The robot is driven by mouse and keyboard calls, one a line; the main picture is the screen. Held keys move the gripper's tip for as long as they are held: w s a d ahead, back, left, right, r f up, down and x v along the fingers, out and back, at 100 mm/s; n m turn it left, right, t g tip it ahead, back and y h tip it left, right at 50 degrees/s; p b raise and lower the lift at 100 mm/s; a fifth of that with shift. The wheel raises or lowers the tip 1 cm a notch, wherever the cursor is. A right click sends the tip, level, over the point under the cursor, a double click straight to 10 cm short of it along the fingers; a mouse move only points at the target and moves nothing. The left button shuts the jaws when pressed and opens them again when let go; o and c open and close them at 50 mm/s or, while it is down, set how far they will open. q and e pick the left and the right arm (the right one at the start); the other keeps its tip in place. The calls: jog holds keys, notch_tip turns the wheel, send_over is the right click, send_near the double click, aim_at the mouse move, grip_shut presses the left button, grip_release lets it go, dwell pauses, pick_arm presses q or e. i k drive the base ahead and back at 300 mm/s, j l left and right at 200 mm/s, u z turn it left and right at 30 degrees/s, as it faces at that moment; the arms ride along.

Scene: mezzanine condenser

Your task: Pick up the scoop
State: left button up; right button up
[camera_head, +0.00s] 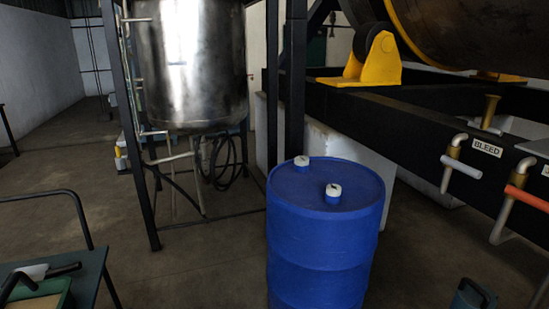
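No clearly recognisable scoop shows. At the lower left, a dark green table or cart (90,268) holds a green-rimmed tray (62,297) with a tan inside. A pale, flat piece (32,271) and a black handle-like bar (65,269) lie at the tray's far edge. A bent black piece (10,285) is beside them, cut off by the picture edge. I cannot tell whether any of these is the scoop. Neither of my grippers is in view.
A blue drum (320,240) with two white caps stands at centre. Behind it are a steel tank (190,65) on a black frame and a black beam with a "BLEED" label (487,147). A grey-blue object (472,296) is at the lower right. The floor left of the drum is clear.

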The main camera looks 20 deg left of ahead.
aim_at(43, 271)
jog(key=i+j+u, duration=0.15)
jog(key=i+u, duration=0.75)
jog(key=i+l+u, duration=0.1)
jog(key=i+u, duration=0.15)
jog(key=u, duration=0.2)
jog(key=i+l+u, duration=0.3)
jog(key=u, duration=0.15)
jog(key=i, duration=0.1)
